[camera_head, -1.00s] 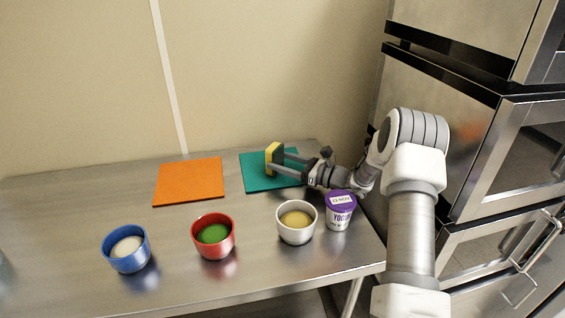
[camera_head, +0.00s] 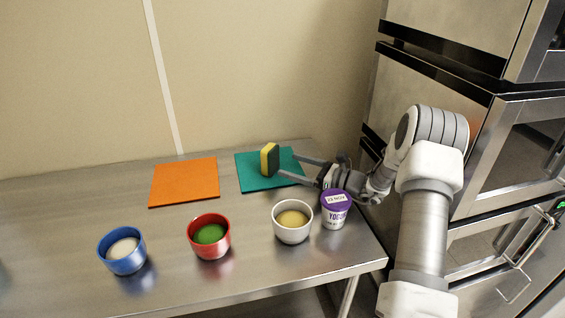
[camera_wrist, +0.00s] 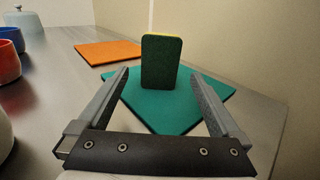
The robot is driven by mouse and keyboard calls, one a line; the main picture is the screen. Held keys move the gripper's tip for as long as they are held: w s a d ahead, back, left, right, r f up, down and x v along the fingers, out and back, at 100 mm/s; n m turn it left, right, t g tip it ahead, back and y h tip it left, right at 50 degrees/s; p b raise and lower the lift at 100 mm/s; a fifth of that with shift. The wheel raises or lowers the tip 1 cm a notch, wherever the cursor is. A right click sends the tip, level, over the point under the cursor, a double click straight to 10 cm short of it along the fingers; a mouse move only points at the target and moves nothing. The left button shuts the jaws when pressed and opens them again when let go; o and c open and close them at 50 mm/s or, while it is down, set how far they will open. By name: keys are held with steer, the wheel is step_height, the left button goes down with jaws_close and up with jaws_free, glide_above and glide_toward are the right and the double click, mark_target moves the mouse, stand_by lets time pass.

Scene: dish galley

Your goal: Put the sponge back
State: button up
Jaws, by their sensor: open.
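The sponge (camera_head: 268,160), yellow with a dark green side, stands upright on the teal mat (camera_head: 250,182) at the back right of the table. In the wrist view the sponge (camera_wrist: 160,62) shows its dark green face, standing on the far part of the teal mat (camera_wrist: 150,112). My gripper (camera_head: 291,166) is open and empty, to the right of the sponge and clear of it. In the wrist view its two fingers (camera_wrist: 162,85) are spread wide, with the sponge beyond the gap between them.
An orange mat (camera_head: 184,182) lies left of the teal one. A blue bowl (camera_head: 122,262), a red bowl (camera_head: 210,249), a white bowl (camera_head: 292,234) and a purple-lidded yogurt cup (camera_head: 335,220) stand along the front. A wall is behind; steel ovens (camera_head: 520,170) stand right.

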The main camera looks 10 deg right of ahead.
mark_target(275, 157)
steer(key=shift+s+d, duration=0.4)
steer(key=shift+d, duration=0.1)
steer(key=shift+s+d+r, duration=0.15)
steer(key=shift+d+r, duration=0.05)
steer(key=shift+r, duration=0.05)
step_height(275, 157, up, 5)
steer(key=s+d+g+h+p, duration=0.2)
steer(key=g+h+p, duration=0.1)
steer(key=x, duration=0.6)
steer(key=shift+a+b, duration=0.15)
steer(key=shift+b, duration=0.15)
steer(key=shift+w+d+x, duration=0.1)
steer(key=shift+x, duration=1.4)
steer(key=shift+w+d+x, duration=0.15)
steer(key=shift+x, duration=1.3)
steer(key=c, duration=1.4)
